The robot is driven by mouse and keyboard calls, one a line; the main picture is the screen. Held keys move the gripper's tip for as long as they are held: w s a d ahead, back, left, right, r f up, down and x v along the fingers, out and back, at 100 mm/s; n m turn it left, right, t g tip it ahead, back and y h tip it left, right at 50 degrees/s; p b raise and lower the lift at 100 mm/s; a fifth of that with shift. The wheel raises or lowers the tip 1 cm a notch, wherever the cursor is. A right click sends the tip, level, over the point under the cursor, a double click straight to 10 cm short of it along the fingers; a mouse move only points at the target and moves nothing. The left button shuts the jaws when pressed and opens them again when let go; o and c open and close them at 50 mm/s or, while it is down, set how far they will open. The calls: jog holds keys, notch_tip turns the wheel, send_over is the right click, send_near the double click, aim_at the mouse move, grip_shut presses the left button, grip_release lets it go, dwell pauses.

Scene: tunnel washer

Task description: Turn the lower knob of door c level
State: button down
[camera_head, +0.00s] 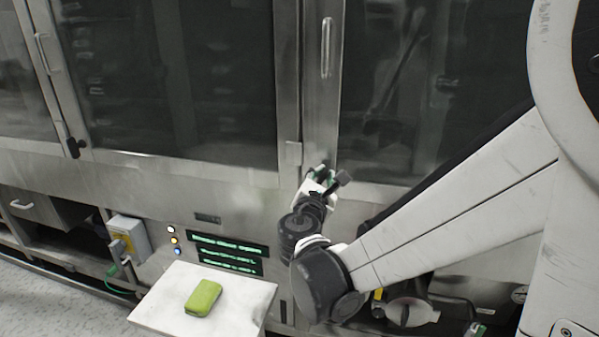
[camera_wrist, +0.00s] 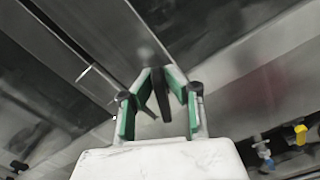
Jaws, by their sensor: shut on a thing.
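My gripper (camera_head: 320,178) is at the lower left corner of the right-hand door (camera_head: 385,90), below its vertical handle (camera_head: 327,48). In the wrist view its two green-padded fingers (camera_wrist: 162,84) close in on a narrow dark knob (camera_wrist: 161,98), and my gripper is shut on it. The knob's long side runs roughly along the fingers in that picture.
A white table (camera_head: 158,305) with a green block (camera_head: 203,298) stands front left. Another door at left has a vertical handle (camera_head: 42,53) and a dark lower knob (camera_head: 75,147). Below the doors are green-lit panels (camera_head: 228,245), a grey-yellow box (camera_head: 128,238) and an open lower bay.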

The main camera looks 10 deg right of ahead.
jog(key=m, duration=0.4)
jog(key=f+m+b, duration=0.1)
jog(key=m, duration=0.3)
jog(key=m+b, duration=0.1)
jog(key=m, duration=0.3)
jog(key=shift+s+d+f, duration=0.2)
jog(key=shift+d+f, duration=0.15)
jog(key=shift+d, duration=0.05)
jog(key=shift+m, duration=0.3)
jog(key=c, duration=1.8)
grip_release()
jog(key=shift+w, duration=0.1)
jog(key=v, duration=1.2)
jog(key=shift+d, duration=0.1)
